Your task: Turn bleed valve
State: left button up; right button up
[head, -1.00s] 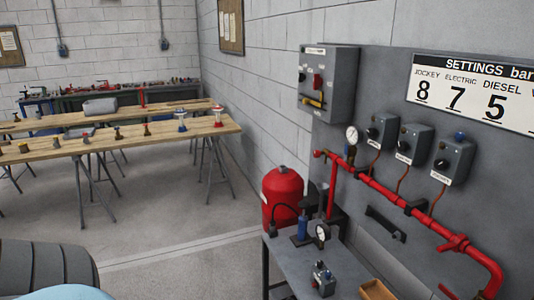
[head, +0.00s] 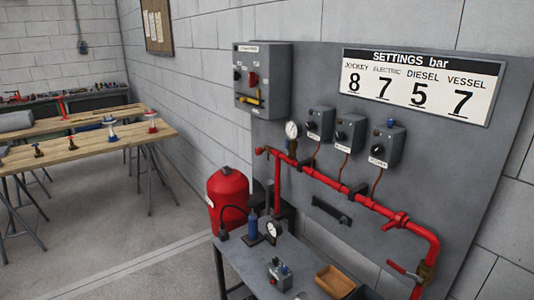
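A red pipe (head: 323,177) runs down to the right along the grey wall panel (head: 330,128). A red-handled valve (head: 397,219) sits on its lower stretch. At the pipe's lower right end is a brass-coloured valve (head: 427,270) with a red lever (head: 398,267) pointing left. I cannot tell from labels which one is the bleed valve. Neither of my grippers is in view.
A small grey table (head: 308,264) stands below the pipe with a gauge (head: 272,231), a switch box (head: 280,274) and a wooden tray (head: 336,280). A red tank (head: 228,198) stands behind it. Floor is clear at lower left.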

aim_at(259, 151)
jog(key=i+j+u, duration=0.1)
jog(key=j, duration=0.3)
jog(key=i+j, duration=0.3)
jog(key=i+j+u, duration=0.15)
jog(key=j, duration=0.3)
jog(key=i+j+u, duration=0.1)
jog(key=i+j, duration=0.2)
jog(key=j, duration=0.1)
